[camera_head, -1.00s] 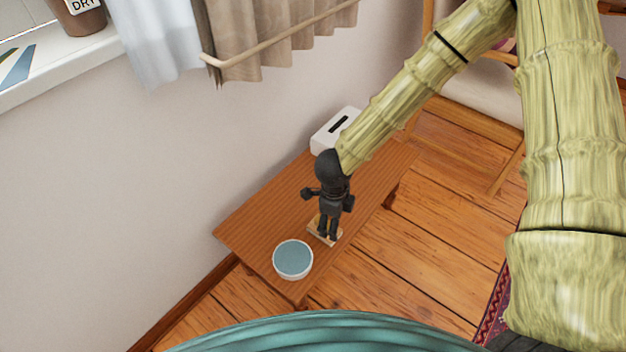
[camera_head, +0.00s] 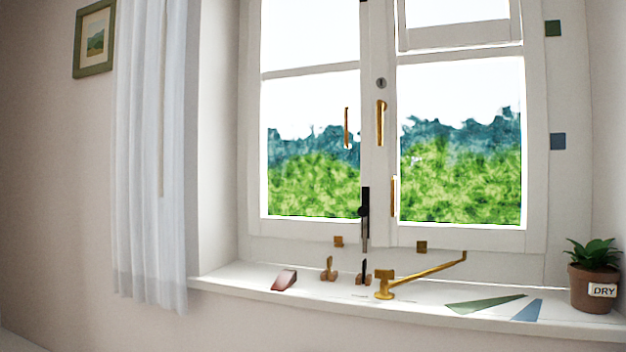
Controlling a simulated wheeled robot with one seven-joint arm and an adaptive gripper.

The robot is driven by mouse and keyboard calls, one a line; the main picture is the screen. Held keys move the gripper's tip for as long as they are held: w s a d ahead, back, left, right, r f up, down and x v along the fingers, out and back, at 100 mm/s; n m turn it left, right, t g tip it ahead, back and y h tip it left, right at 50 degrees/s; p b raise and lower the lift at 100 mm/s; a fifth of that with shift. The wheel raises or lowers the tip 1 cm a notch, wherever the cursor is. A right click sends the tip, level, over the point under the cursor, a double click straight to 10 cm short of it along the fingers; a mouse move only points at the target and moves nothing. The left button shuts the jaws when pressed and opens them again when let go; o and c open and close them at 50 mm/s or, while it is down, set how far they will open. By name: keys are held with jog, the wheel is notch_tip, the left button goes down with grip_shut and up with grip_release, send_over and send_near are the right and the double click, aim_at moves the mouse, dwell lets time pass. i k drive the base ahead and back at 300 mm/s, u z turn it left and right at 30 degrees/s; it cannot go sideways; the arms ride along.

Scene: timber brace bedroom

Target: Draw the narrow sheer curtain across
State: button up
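A narrow white sheer curtain (camera_head: 145,200) hangs in folds at the left side of the window in the head view. It is gathered to the left, and its lower hem hangs just below sill height. A thin brownish vertical rod or strip (camera_head: 162,110) shows against its upper part. The window (camera_head: 392,150) is uncovered, with brass handles and a dark fastening at the middle. My gripper is not in view, so its state and its place relative to the curtain are hidden.
The white sill (camera_head: 420,305) holds a wedge (camera_head: 284,279), small brass fittings, a brass stay arm (camera_head: 425,273) and a potted plant (camera_head: 594,275) labelled DRY at the right. A framed picture (camera_head: 94,38) hangs left of the curtain.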

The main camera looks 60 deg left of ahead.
aim_at(159, 288)
jog(key=k, duration=0.35)
jog(key=u, duration=1.25)
jog(key=i, duration=0.5)
jog(key=u, duration=1.5)
jog(key=k, duration=0.5)
jog(key=u, duration=0.65)
jog(key=i, duration=0.8)
jog(key=z, duration=0.95)
